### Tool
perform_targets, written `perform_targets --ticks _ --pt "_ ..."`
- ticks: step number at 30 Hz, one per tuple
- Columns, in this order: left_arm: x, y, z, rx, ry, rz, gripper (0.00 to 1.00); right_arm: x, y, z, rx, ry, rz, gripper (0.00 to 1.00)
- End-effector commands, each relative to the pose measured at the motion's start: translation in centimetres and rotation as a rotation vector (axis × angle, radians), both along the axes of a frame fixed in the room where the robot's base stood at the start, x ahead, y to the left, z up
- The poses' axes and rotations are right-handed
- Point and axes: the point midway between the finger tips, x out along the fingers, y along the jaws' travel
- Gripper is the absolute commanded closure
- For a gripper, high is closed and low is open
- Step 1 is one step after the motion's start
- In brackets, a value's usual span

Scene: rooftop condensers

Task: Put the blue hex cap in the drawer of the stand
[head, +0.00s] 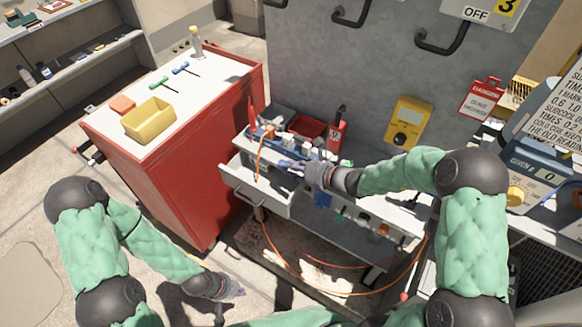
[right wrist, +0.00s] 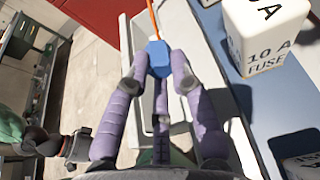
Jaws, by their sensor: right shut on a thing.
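The blue hex cap (right wrist: 158,60) is between the purple fingertips of my right gripper (right wrist: 160,76) in the right wrist view. My right gripper (head: 290,168) is shut on it, above the right part of the stand's drawer in the head view. In the head view the cap is too small to make out clearly. The drawer (head: 256,190) is pulled out from the stand (head: 370,220); its pale wall also shows below the fingers in the right wrist view. My left gripper (head: 228,288) hangs low over the floor, away from the stand; its fingers are too unclear to read.
An orange cable (head: 262,160) runs over the drawer; it also passes just beyond the cap (right wrist: 152,18). A white fuse block (right wrist: 265,35) stands beside my right gripper. A red cabinet (head: 205,160) with a yellow bin (head: 149,122) stands left of the drawer.

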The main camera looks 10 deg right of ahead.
Motion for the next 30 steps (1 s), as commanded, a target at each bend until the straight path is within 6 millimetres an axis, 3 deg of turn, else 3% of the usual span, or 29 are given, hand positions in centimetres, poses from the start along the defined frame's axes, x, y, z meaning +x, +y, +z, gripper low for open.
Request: perform_targets --ticks 12,13,15,25,30 --pt "0.0 0.0 -0.7 0.000 0.000 0.000 1.00 -0.2 0.0 -1.3 0.000 0.009 0.000 1.00" --pt "0.0 0.0 -0.7 0.000 0.000 0.000 1.00 -0.2 0.1 -1.4 -0.001 0.011 -0.001 0.68" --pt "0.0 0.0 -0.7 0.000 0.000 0.000 1.00 -0.3 0.1 -1.5 0.000 0.014 0.000 0.52" --pt "0.0 0.0 -0.7 0.000 0.000 0.000 1.00 -0.5 0.1 -1.7 0.000 0.020 0.000 0.52" --pt "0.0 0.0 0.2 0.000 0.000 0.000 1.00 -0.5 0.1 -0.6 0.001 0.021 0.001 0.52"
